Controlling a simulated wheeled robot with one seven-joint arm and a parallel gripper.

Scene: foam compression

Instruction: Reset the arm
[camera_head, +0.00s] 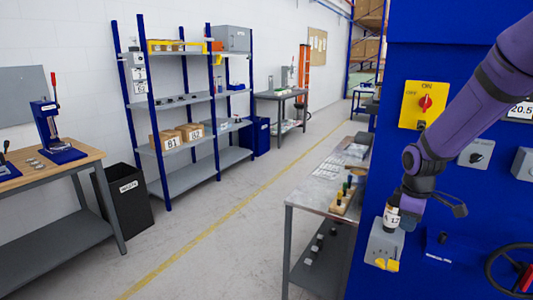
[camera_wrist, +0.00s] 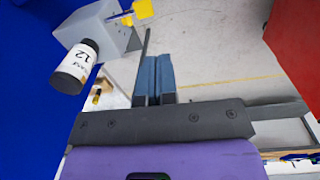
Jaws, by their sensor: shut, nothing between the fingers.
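My purple arm (camera_head: 470,105) reaches in from the upper right, in front of the blue panel. In the wrist view the two fingers of my gripper (camera_wrist: 156,62) lie side by side, shut and empty. A jar labelled 12 (camera_wrist: 75,66), white with dark ends, is left of the fingers and apart from them. It also shows in the head view (camera_head: 391,216), beside my wrist. The jar is at a grey box (camera_wrist: 105,28) with yellow parts; the head view also shows this box (camera_head: 380,245) on the panel. The fingers are not clear in the head view.
The blue panel (camera_head: 450,260) carries a yellow plate with a red switch (camera_head: 425,103) and a black handwheel (camera_head: 512,270). A metal bench (camera_head: 312,190) with small items stands left of the panel. In the wrist view a red surface (camera_wrist: 300,45) is right. The aisle floor is clear.

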